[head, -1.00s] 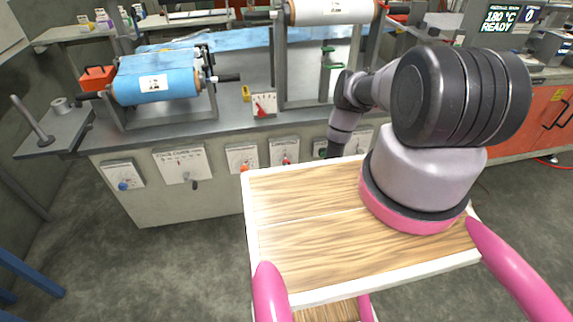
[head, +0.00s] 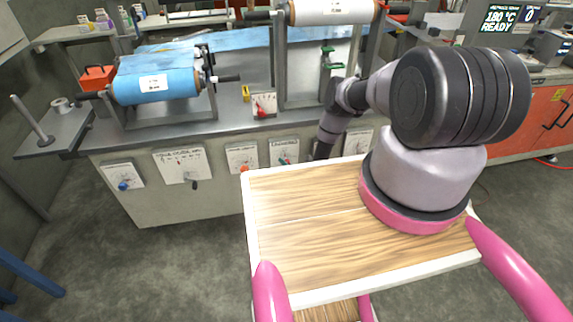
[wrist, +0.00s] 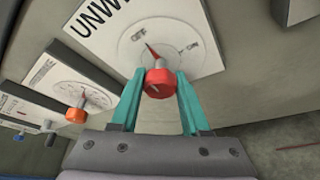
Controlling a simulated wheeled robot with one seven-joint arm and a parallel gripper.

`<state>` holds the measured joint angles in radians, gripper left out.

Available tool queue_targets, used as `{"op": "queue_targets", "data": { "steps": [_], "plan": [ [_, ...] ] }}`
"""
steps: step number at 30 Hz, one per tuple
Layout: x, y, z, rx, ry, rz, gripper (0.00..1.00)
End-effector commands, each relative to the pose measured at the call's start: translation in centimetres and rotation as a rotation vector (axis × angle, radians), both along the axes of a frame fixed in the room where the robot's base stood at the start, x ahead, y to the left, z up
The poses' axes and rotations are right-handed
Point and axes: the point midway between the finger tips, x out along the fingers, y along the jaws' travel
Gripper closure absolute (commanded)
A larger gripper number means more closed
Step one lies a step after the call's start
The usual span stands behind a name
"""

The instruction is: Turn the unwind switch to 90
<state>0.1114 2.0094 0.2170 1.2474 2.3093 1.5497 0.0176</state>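The unwind switch is a red knob (wrist: 159,84) on a white panel (wrist: 108,32) whose visible lettering begins "UNW".
Another panel with an orange-red knob (wrist: 75,115) lies to the left in the wrist view. A panel with a dark lever (head: 182,165) and one with a blue knob (head: 123,175) are farther left. The bench top (head: 180,130) overhangs the panels.

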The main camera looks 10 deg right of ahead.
Motion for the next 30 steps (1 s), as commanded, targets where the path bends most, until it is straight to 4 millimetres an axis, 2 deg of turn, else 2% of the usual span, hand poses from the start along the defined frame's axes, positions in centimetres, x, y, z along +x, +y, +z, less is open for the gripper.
{"op": "queue_targets", "data": {
  "steps": [5,18,30],
  "plan": [
    [-0.02,-0.08,-0.04,0.023,0.001,-0.001,1.0],
    [-0.33,0.09,-0.37,0.332,0.007,0.003,1.0],
    [-0.17,-0.1,-0.14,0.396,0.003,-0.001,1.0]
  ]
}}
